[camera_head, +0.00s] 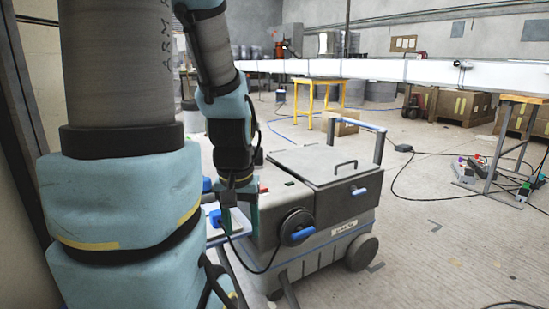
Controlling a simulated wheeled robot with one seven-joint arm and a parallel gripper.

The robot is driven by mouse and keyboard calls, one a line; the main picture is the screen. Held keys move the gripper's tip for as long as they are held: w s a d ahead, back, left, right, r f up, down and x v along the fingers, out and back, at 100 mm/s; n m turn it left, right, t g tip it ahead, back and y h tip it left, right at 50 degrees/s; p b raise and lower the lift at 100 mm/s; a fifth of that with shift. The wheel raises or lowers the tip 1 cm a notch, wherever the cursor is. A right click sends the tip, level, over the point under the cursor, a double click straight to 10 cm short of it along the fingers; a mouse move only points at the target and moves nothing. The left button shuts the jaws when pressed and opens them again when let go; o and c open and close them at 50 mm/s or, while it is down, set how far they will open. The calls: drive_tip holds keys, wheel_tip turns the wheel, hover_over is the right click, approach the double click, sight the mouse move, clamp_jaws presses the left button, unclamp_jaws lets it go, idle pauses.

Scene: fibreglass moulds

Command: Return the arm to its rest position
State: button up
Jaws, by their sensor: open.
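My arm runs down the left side of the picture in pale blue and grey covers, with large links close to the camera. My gripper (238,205) is at its lower end, pointing down beside the left end of the grey wheeled cart (345,205). Its fingers are apart. A small pale surface (233,222) with a blue part shows just under and behind the fingers. I cannot tell whether the fingers touch it, and I see nothing held between them.
Cables (432,153) lie on the floor at right. The floor at front right is mostly clear.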

wheel_tip(320, 180, up, 37)
drive_tip(key=p, duration=3.6)
drive_tip(key=shift+w+d+r, duration=0.15)
drive_tip(key=shift+c, duration=0.4)
drive_tip(key=shift+c, duration=0.2)
